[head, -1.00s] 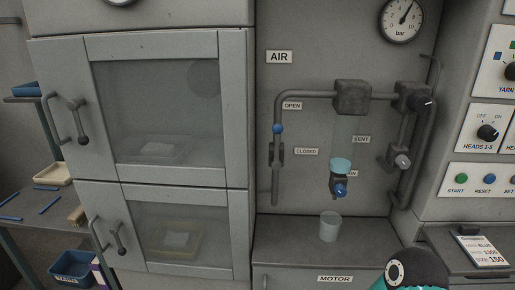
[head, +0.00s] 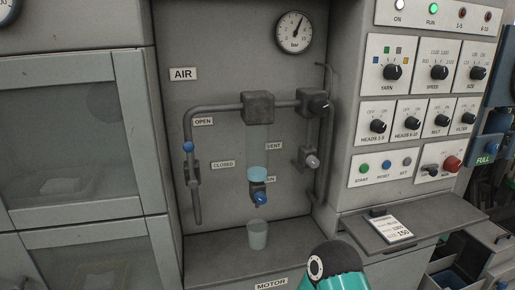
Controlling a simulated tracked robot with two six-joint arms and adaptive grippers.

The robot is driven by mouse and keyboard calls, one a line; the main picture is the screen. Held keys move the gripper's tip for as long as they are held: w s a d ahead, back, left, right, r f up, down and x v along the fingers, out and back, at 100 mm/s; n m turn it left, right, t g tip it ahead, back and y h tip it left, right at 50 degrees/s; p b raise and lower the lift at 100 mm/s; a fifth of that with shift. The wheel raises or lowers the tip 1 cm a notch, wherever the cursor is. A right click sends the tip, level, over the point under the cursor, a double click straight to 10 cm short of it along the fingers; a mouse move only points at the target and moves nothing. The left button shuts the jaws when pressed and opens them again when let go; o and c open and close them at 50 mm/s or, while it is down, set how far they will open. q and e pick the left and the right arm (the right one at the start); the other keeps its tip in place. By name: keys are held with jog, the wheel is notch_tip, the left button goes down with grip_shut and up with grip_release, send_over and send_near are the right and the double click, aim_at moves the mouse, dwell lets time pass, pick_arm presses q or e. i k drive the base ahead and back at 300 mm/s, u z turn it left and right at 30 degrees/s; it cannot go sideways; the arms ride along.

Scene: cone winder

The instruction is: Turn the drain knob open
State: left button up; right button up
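The drain knob (head: 261,198) is small and blue. It sits at the bottom of the clear filter bowl (head: 257,150), which hangs below a dark block on the air pipe. Pale blue liquid (head: 257,173) shows low in the bowl. A label ending in "IN" is partly hidden behind the knob's fitting. A clear cup (head: 257,235) stands on the ledge below the knob. Neither gripper is in view; only a teal and black part of my own arm shows at the bottom, right of the cup. Whether the knob is open or shut, I cannot tell.
A blue-tipped air lever (head: 189,147) hangs on the pipe at the left. A vent valve (head: 312,161) and pressure gauge (head: 292,33) are at the right. A control panel (head: 426,100) and a shelf with a card (head: 394,229) stand further right. Space before the bowl is clear.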

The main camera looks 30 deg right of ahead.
aim_at(260, 196)
jog(key=z, duration=0.95)
jog(key=k, duration=0.7)
jog(key=u, duration=0.4)
jog(key=i, duration=1)
jog(key=u, duration=0.05)
